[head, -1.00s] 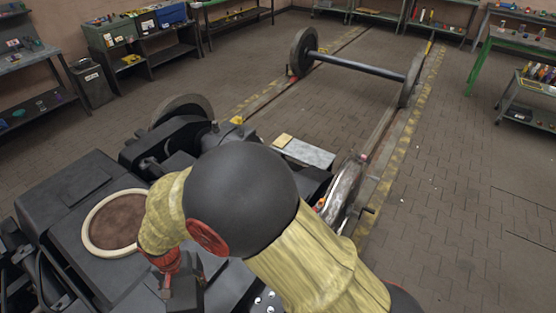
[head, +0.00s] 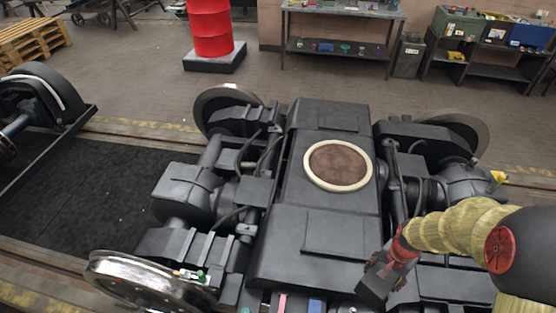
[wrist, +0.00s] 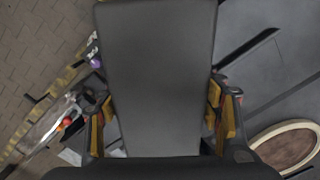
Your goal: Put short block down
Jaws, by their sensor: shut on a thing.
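The short block (wrist: 160,75) is a dark grey, flat-faced block that fills the middle of the wrist view. My gripper (wrist: 162,115) is shut on it, with one yellow-padded finger on each side. In the head view my gripper (head: 398,258) hangs at the lower right, above the bogie frame (head: 315,235). The block (head: 375,283) shows there as a small dark shape under the red fingers, tilted. I cannot tell whether its lower end touches anything.
A brown round pad with a cream ring (head: 338,165) sits on the bogie's top. Wheels (head: 150,283) and cables stand out around the frame. A red drum (head: 210,28), a workbench (head: 343,14) and pallets (head: 30,40) stand behind. Dark matting (head: 85,190) lies clear at the left.

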